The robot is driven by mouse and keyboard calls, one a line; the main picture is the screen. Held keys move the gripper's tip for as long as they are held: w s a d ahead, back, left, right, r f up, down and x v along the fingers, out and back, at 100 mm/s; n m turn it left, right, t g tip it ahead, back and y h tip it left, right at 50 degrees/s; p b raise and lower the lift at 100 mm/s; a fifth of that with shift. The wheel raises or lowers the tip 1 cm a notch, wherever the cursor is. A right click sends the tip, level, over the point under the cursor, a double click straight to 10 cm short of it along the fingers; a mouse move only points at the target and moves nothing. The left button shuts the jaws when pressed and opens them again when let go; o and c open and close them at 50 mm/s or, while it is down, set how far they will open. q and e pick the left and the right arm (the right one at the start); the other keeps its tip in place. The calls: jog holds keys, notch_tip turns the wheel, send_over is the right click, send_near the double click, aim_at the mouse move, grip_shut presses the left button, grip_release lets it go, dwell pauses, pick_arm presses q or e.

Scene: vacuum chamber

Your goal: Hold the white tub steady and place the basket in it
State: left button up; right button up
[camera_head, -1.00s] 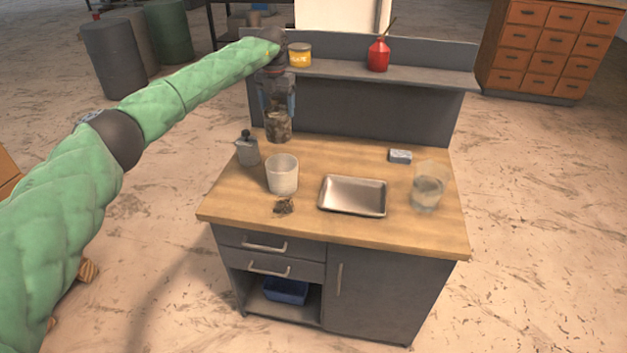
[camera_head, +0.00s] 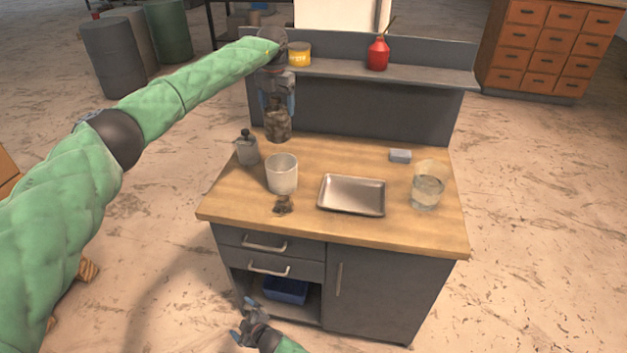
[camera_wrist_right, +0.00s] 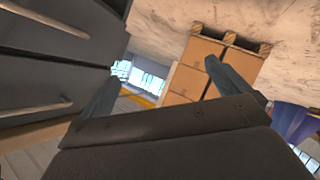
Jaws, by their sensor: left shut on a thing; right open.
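The white tub (camera_head: 282,177) stands upright on the left part of the wooden bench top, its mouth open upward. My left gripper (camera_head: 277,106) is shut on the brownish mesh basket (camera_head: 278,128) behind the tub, near the back left of the bench. I cannot tell whether the basket touches the bench top. My right gripper (camera_head: 244,318) is open and empty, low in front of the bench, well below and apart from the tub. Its spread fingers (camera_wrist_right: 166,82) also show in the right wrist view, with nothing between them.
A grey can (camera_head: 247,151) stands left of the tub, and a small brown pile (camera_head: 283,206) lies in front. A metal tray (camera_head: 351,196), a glass with liquid (camera_head: 427,188) and a small grey block (camera_head: 400,156) are to the right. Drawer handles (camera_head: 265,246) protrude near my right gripper.

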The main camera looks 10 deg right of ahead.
pick_arm(q)
jog(key=shift+r, duration=0.1)
pick_arm(e)
jog(key=w+d+r+n+t+y, duration=0.15)
jog(key=w+d+r, duration=0.35)
jog(key=r, duration=0.7)
jog(key=w+d+r+n+t+y, duration=0.1)
jog(key=w+d+r+n+y, duration=0.15)
jog(key=w+r, duration=0.7)
jog(key=w+d+r+n+t+y, duration=0.1)
jog(key=w+d+r+t+y, duration=0.2)
jog(key=r, duration=1.2)
jog(key=n+g+h, duration=0.4)
jog(key=n+g, duration=0.4)
jog(key=n, duration=1.9)
send_near(287, 179)
jog(key=shift+t, duration=0.25)
jog(key=w+f, duration=0.2)
jog(key=f, duration=0.1)
jog(key=shift+w+d+f, duration=0.1)
jog(key=shift+w+d, duration=0.1)
jog(key=shift+w, duration=0.2)
jog(key=shift+w+d+f, duration=0.1)
jog(key=shift+w+d, duration=0.2)
jog(key=x, duration=1.1)
jog(key=shift+w+a+f, duration=0.15)
jog(key=shift+a+f, duration=0.05)
